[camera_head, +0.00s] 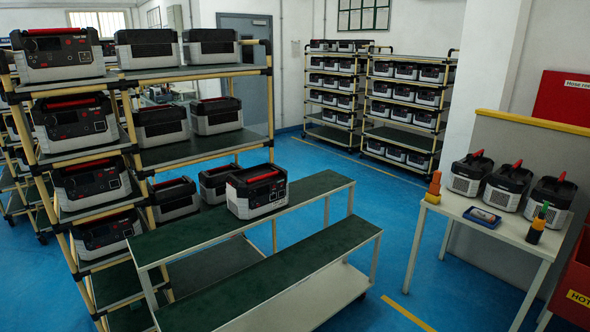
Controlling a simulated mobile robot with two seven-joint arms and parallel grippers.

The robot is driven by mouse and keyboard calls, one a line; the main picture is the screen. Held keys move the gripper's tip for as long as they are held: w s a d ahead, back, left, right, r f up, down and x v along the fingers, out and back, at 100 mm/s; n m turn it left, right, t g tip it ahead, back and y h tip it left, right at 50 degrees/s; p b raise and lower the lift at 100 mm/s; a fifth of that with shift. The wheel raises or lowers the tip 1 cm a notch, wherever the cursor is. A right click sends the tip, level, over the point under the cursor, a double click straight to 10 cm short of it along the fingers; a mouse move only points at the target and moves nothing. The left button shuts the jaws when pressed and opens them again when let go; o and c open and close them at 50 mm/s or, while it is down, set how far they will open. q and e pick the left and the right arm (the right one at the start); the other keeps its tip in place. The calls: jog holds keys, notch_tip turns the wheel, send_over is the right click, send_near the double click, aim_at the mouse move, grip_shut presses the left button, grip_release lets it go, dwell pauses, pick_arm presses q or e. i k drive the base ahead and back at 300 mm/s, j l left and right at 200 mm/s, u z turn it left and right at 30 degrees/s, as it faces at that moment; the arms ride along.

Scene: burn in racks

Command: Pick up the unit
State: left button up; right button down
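One unit (257,191), a grey and black box with a red handle on top, stands upright on the green upper shelf of a low two-step bench (190,236). Its dark front panel faces toward the lower right. More units of the same kind stand on the rack at the left, among them one on its top shelf (57,54) and one lower down (92,184). Neither of my grippers shows in the head view.
The yellow-framed rack (200,72) stands close behind and left of the bench. Blue floor (385,200) lies clear between bench and table.

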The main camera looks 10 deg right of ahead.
aim_at(466, 179)
jog(key=i+l+z, duration=0.1)
jog(key=i+z, duration=0.7)
jog(key=i+j+z, duration=0.2)
jog(key=i+z, duration=0.15)
jog(key=i+l+z, duration=0.15)
jog(key=i+z, duration=0.15)
jog(key=i, duration=0.45)
jog(key=i+z, duration=0.35)
jog(key=i, duration=0.35)
jog(key=i+l+u, duration=0.3)
jog(key=i, duration=0.3)
jog(key=j, duration=0.1)
